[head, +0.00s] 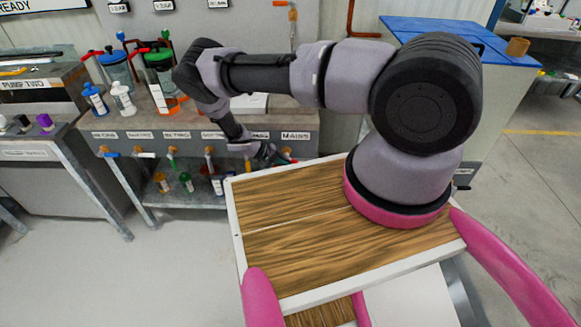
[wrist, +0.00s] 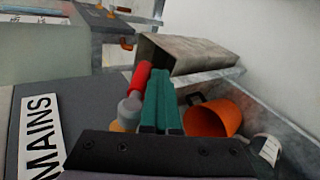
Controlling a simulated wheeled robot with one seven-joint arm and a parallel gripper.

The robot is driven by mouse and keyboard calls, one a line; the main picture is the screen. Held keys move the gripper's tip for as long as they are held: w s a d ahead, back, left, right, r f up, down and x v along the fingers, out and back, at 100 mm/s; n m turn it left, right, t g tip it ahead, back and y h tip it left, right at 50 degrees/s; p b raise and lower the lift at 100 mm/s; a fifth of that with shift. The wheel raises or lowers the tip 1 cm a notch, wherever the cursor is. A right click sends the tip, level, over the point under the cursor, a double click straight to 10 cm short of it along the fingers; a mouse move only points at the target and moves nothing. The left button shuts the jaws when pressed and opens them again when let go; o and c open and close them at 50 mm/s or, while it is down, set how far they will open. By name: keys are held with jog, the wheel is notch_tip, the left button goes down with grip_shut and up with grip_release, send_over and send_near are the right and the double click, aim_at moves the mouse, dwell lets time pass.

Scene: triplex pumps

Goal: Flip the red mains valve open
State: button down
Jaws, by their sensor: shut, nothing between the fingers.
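The mains valve has a red handle (wrist: 140,77) on a grey stem over a brass body, beside the MAINS label (wrist: 40,138). My gripper (wrist: 160,88) has teal fingers, shut together and empty. In the wrist view they lie just right of the red handle, close along it. I cannot tell whether they touch it. In the head view my gripper (head: 272,155) is at the bench front under the label.
An orange cup-like container (wrist: 210,117) lies right of the fingers in the wrist view. A grey box-shaped beam (wrist: 185,52) is beyond the handle. In the head view, other labelled valves line the bench front (head: 140,148) to the left. Bottles stand on the shelf below.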

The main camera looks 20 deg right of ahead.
dwell(0.9)
jog(key=v, duration=1.1)
jog(key=shift+f, duration=0.1)
